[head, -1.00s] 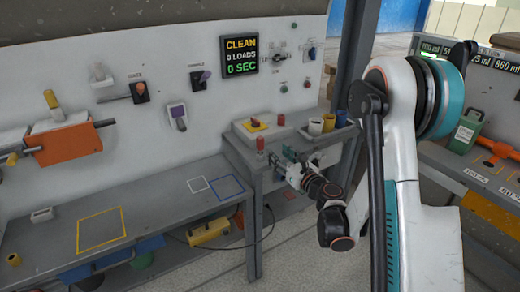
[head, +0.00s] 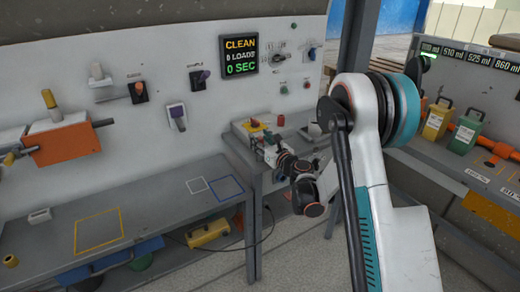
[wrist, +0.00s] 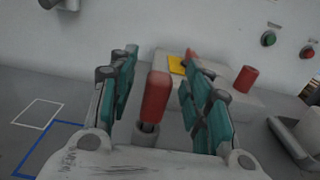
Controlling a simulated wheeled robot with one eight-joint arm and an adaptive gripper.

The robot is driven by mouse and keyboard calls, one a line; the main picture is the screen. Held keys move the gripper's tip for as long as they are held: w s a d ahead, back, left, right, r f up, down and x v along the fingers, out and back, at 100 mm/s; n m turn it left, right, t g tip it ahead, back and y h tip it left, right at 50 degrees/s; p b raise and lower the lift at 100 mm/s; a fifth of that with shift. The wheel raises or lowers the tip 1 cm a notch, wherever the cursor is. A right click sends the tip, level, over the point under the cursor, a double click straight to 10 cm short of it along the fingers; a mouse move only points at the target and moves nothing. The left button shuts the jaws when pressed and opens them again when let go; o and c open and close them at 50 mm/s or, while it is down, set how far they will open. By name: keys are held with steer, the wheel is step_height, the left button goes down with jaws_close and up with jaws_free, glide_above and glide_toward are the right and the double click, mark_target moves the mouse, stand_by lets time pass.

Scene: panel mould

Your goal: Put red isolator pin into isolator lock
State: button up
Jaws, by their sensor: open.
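A red pin (wrist: 156,98) with a grey shank stands upright between my fingers in the wrist view. My gripper (wrist: 160,62) is open, with one teal finger on each side of the pin and visible gaps. In the head view my gripper (head: 258,143) is at the left front of the small raised bench, and I cannot make out the pin there. Behind the pin is a pale box (wrist: 222,92) with a yellow plate (wrist: 177,64) and a red knob on it, apparently the isolator lock. A second red cylinder (wrist: 245,79) stands on the box's right side.
The wall (head: 205,60) with switches rises close behind the box. A grey object (wrist: 294,138) lies to the right of my fingers. The lower bench at left has blue (head: 226,187), white and yellow outlined squares and much clear room.

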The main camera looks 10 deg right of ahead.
steer(key=shift+w+a, duration=0.1)
steer(key=shift+w, duration=0.2)
steer(key=shift+r, duration=0.1)
jaws_close()
steer(key=shift+r, duration=0.1)
